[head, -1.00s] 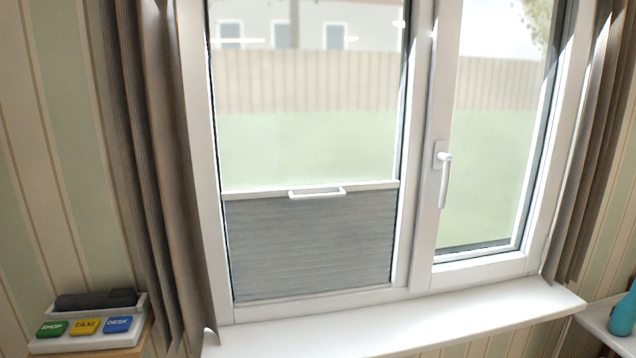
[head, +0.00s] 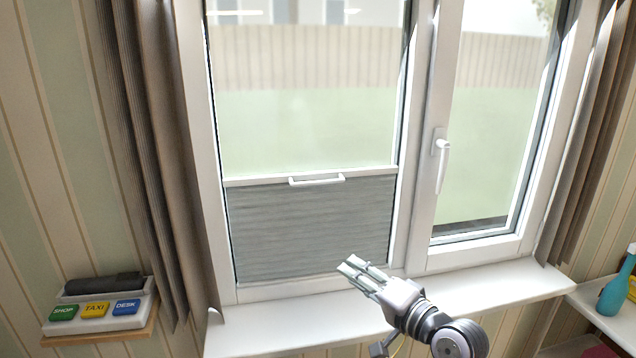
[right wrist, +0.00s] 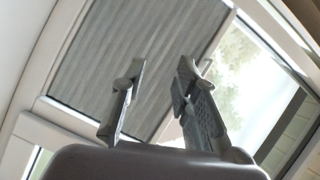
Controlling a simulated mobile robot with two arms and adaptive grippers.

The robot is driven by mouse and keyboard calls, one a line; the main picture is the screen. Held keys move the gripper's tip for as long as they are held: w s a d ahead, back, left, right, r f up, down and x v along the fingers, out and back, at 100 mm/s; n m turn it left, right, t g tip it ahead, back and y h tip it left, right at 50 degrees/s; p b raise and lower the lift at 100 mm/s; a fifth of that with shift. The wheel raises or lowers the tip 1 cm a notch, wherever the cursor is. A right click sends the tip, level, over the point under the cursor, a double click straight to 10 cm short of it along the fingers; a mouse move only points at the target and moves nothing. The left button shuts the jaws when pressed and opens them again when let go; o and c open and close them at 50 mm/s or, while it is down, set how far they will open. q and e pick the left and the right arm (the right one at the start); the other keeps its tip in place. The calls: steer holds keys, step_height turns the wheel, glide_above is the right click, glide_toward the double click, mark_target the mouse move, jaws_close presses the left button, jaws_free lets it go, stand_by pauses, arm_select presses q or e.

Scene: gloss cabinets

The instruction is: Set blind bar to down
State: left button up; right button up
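The blind bar (head: 316,180) is a white rail with a small handle along the top edge of the grey pleated blind (head: 312,225). It sits about mid-height in the left window pane, with the blind filling the lower part below it. My right gripper (head: 350,266) is in front of the lower blind, below and right of the handle, apart from it. In the right wrist view the right gripper (right wrist: 160,85) has its two fingers apart with nothing between them, and the grey blind (right wrist: 130,50) lies beyond. My left gripper is not in view.
A white sill (head: 290,325) runs under the window. The right pane has a white handle (head: 442,165). Brown curtains (head: 160,150) hang on both sides. A tray with coloured buttons (head: 95,311) sits lower left; a teal bottle (head: 614,290) stands on the right shelf.

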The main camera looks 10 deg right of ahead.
steer(key=w+d+r+m+t, duration=0.3)
steer(key=w+r, duration=0.1)
steer(key=r, duration=0.5)
steer(key=p, duration=0.4)
glide_toward(318, 183)
steer(key=shift+y, duration=0.4)
steer(key=x, duration=0.9)
steer(key=shift+w+d+f, duration=0.1)
steer(key=shift+w+d, duration=0.1)
steer(key=shift+d, duration=0.1)
steer(key=shift+w+a, duration=0.3)
steer(key=shift+w, duration=0.35)
jaws_close()
